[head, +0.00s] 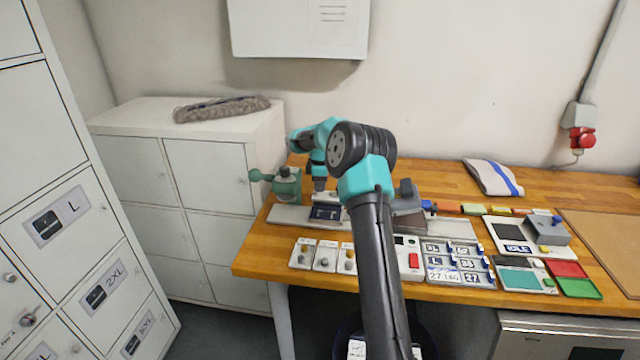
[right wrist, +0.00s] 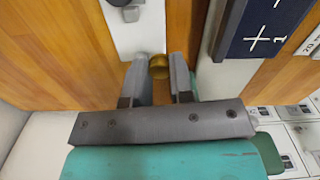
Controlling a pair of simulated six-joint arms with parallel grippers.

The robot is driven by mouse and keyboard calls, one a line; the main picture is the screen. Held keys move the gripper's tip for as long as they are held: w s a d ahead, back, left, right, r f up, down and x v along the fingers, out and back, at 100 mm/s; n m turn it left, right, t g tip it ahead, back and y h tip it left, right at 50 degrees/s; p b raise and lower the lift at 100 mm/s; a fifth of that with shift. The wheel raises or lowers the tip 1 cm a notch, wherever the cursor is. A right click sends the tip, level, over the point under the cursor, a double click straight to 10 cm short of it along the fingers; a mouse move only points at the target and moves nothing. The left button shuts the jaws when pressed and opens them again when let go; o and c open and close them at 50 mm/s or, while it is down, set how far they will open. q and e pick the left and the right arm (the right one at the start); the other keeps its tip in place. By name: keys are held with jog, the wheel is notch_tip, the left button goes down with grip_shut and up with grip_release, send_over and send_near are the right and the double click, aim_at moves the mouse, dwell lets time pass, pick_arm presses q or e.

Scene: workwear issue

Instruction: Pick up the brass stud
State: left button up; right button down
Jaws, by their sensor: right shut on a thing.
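The brass stud (right wrist: 159,66) shows in the right wrist view as a small gold round piece between my right fingertips. My right gripper (right wrist: 160,78) is shut on it, one finger on each side. In the head view my right gripper (head: 319,186) is at the left part of the bench, just right of the green hand press and above the dark blue block. The stud cannot be made out in the head view. My left gripper is in neither view.
A green hand press (head: 287,187) stands at the bench's left end. A dark blue block (head: 326,212) lies on a grey strip. White cards with small studs (head: 302,253) line the front edge. A label tray (head: 455,264) sits right of my arm. A folded towel (head: 492,177) lies behind.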

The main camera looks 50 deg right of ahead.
jog(key=s+a, duration=0.3)
jog(key=s+a+r, duration=0.1)
jog(key=s+a, duration=0.5)
jog(key=a, duration=0.1)
jog(key=shift+r, duration=0.15)
dwell(0.3)
jog(key=s+a+r, duration=0.2)
jog(key=s+a, duration=0.6)
jog(key=a, duration=0.1)
jog(key=shift+s+a+r, duration=0.15)
jog(key=shift+a+r, duration=0.1)
jog(key=shift+a, duration=0.05)
jog(key=w+d, duration=0.3)
jog(key=d, duration=0.1)
jog(key=w+d+f, duration=0.1)
jog(key=w+d, duration=0.6)
jog(key=shift+w+d+f, duration=0.1)
jog(key=shift+d+f, duration=0.1)
jog(key=shift+d, duration=0.1)
